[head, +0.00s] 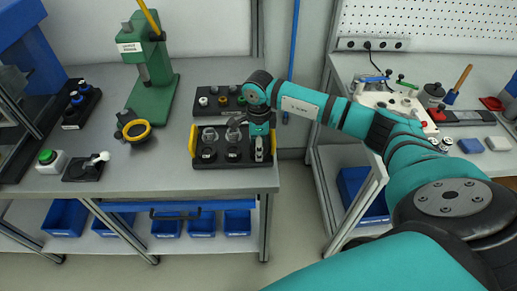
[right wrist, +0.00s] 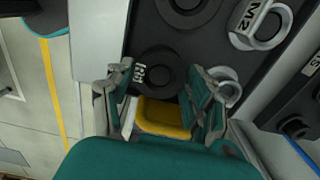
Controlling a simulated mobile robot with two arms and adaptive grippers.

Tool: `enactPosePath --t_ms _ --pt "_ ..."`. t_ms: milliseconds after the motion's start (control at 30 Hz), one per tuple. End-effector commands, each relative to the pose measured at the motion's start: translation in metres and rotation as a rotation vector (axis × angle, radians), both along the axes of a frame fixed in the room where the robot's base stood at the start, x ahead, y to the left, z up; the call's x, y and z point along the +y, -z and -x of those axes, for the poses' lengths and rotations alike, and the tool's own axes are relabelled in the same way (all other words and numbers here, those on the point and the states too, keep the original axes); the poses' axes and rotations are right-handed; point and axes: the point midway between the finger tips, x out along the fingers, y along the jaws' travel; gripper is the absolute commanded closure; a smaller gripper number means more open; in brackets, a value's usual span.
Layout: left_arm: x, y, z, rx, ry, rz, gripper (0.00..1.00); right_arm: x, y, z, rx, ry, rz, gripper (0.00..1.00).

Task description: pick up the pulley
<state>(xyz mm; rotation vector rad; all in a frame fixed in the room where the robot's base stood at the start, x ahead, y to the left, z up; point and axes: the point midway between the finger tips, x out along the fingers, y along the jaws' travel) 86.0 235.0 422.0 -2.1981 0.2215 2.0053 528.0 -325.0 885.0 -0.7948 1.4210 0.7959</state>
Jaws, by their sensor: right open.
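A black tray (head: 222,163) with yellow end handles stands at the right front of the left bench. It has round dark seats with white labels, and grey metal parts sit in it. I cannot tell for sure which part is the pulley. In the right wrist view, a grey ring-shaped part (right wrist: 231,92) is partly hidden behind one finger, and a larger grey ring (right wrist: 262,42) lies by the "M2" label. My right gripper (head: 259,153) is over the tray's right end. In the wrist view its fingers (right wrist: 160,108) are apart, with the yellow handle (right wrist: 163,118) seen between them.
A second black rack (head: 218,99) with small parts stands behind the tray. A green press (head: 150,75), a black-and-yellow tool (head: 135,128) and a green button box (head: 50,160) are to the left. The right bench (head: 350,70) carries many items. A gap separates the benches.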

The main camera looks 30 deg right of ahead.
Motion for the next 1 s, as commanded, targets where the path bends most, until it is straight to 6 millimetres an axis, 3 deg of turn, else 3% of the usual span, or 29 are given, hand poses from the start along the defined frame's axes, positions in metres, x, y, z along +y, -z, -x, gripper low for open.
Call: enactPosePath --t_ms 233,567,1000 --pt "0.0 0.0 0.0 0.0 -0.001 0.0 0.6 0.0 0.003 0.0 -0.001 0.0 -0.001 0.45" --pt "0.0 0.0 0.0 0.0 -0.002 0.0 0.6 0.0 0.002 0.0 -0.001 0.0 0.001 0.89" --pt "0.0 0.005 0.0 0.0 -0.002 0.0 0.6 -0.001 -0.008 -0.001 -0.005 0.0 0.001 0.89"
